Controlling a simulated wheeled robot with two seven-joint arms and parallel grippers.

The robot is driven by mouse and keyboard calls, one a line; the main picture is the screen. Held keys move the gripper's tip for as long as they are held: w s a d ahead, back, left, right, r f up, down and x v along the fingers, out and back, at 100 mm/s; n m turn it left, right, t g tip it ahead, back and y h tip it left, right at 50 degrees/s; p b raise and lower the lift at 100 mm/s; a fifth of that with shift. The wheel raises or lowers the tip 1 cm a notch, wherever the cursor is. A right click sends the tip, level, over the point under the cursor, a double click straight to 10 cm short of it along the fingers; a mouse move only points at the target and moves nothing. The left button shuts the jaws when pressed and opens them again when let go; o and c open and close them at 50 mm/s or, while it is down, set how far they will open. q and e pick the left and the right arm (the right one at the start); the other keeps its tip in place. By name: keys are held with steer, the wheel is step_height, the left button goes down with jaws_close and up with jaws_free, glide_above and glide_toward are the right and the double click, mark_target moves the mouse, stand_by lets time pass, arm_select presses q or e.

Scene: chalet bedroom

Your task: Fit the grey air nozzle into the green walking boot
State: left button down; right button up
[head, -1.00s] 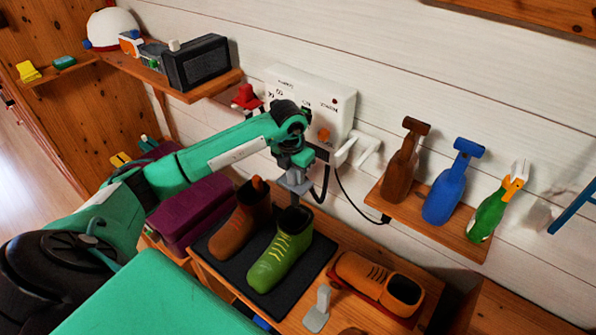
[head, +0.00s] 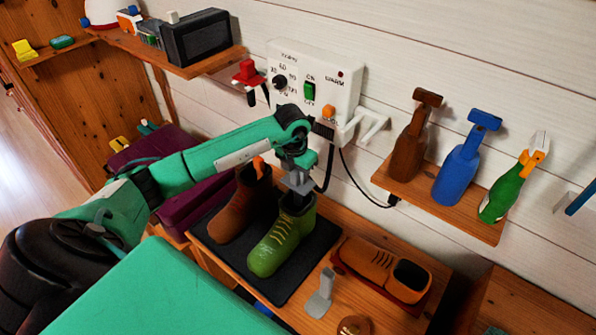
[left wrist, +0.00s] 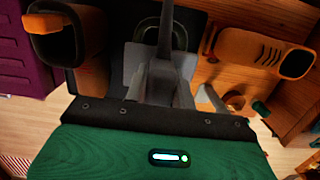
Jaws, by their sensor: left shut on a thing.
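The green walking boot (head: 281,243) stands upright on a dark mat in the head view, toe toward the lower left. My left gripper (head: 298,184) is directly above its open top, pointing down, very close to the rim. In the left wrist view the left gripper (left wrist: 162,80) is shut on the grey air nozzle (left wrist: 165,38), a slim grey piece between the jaws. The nozzle lines up with the boot's dark oval opening there. The fingers hide its lower end, so I cannot tell how deep it sits. My right gripper is not in view.
A brown boot (head: 240,208) with an orange piece in its top stands close left of the green boot. An orange shoe (head: 372,266) and a grey stand (head: 320,293) are to the right. A control box (head: 313,85) is on the wall behind; a dark cable hangs beside the gripper.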

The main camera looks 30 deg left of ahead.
mark_target(298, 187)
arm_select(q)
steer(key=shift+f+b, duration=1.85)
steer(key=shift+f, duration=1.15)
steer(key=shift+f+b, duration=0.85)
steer(key=c, duration=1.1)
jaws_free()
steer(key=shift+r, duration=0.1)
